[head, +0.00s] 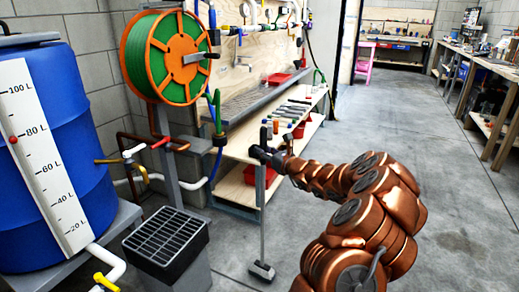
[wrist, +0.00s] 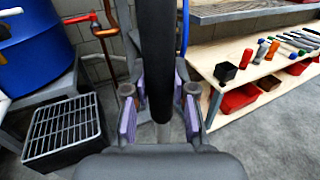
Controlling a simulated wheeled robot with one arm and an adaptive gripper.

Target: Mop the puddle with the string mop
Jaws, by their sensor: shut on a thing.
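My gripper (head: 266,154) is shut on the upright handle of a long-handled tool, taken as the string mop (head: 263,225). Its thin grey pole runs down to a small dark head (head: 262,271) at the floor; I see no separate strings, and cannot tell whether the head touches the floor. In the wrist view, the thick black grip (wrist: 157,55) stands between the purple-padded fingers (wrist: 158,112), and the head is hidden. A dark, blurred patch (head: 462,246) on the floor at right may be the puddle; I cannot tell.
A grated black bin (head: 165,240) and a blue barrel (head: 45,150) stand at left. A hose reel (head: 165,58) rises behind. A wooden shelf bench (head: 240,185) with tools and red bins stands beyond my gripper. Open concrete floor (head: 400,120) lies at right.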

